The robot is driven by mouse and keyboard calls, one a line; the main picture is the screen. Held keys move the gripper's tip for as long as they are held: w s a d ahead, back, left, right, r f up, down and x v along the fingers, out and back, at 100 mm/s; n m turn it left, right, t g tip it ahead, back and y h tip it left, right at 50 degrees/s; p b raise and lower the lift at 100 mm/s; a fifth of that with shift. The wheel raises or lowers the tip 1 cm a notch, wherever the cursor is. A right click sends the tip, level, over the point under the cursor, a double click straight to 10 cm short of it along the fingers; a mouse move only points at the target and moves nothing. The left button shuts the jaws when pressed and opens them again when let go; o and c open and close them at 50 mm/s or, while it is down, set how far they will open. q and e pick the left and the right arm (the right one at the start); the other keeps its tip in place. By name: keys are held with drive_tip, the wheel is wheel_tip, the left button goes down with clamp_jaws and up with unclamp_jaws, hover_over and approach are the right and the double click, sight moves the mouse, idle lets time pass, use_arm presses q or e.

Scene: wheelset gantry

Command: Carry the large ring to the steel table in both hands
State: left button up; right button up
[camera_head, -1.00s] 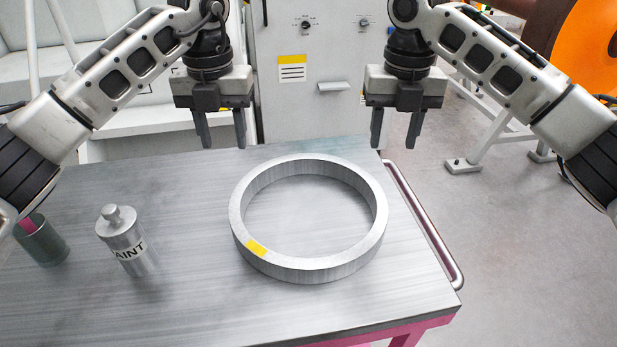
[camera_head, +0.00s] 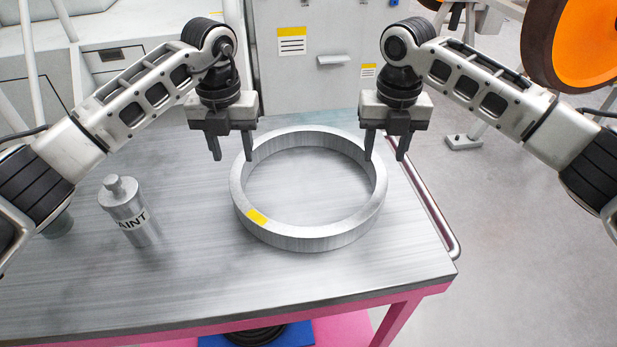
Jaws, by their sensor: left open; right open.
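The large ring (camera_head: 312,238) is a grey metal hoop with a yellow patch on its front left. It lies flat on the steel table (camera_head: 200,280), which has a pink frame. My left gripper (camera_head: 233,157) points down, open and empty, at the ring's back left; its two fingers appear on either side of the rim. My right gripper (camera_head: 386,157) points down, open and empty, at the ring's back right, its inner finger overlapping the rim in view. I cannot tell how far the fingertips are above or beside the ring wall.
A grey bottle marked "AINT" (camera_head: 130,214) stands left of the ring. A dark cup (camera_head: 58,224) is partly hidden behind my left arm. A rail (camera_head: 432,210) runs along the table's right edge. A grey cabinet (camera_head: 335,90) stands behind; an orange wheel (camera_head: 578,45) is at right.

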sight(237, 169)
use_arm(q)
wheel_tip(237, 169, down, 6)
drive_tip(key=shift+f, duration=0.2)
use_arm(e)
wheel_tip(237, 169, down, 6)
drive_tip(key=shift+f, duration=0.15)
use_arm(q)
clamp_jaws()
use_arm(e)
clamp_jaws()
use_arm(q)
drive_tip(key=shift+r, duration=0.1)
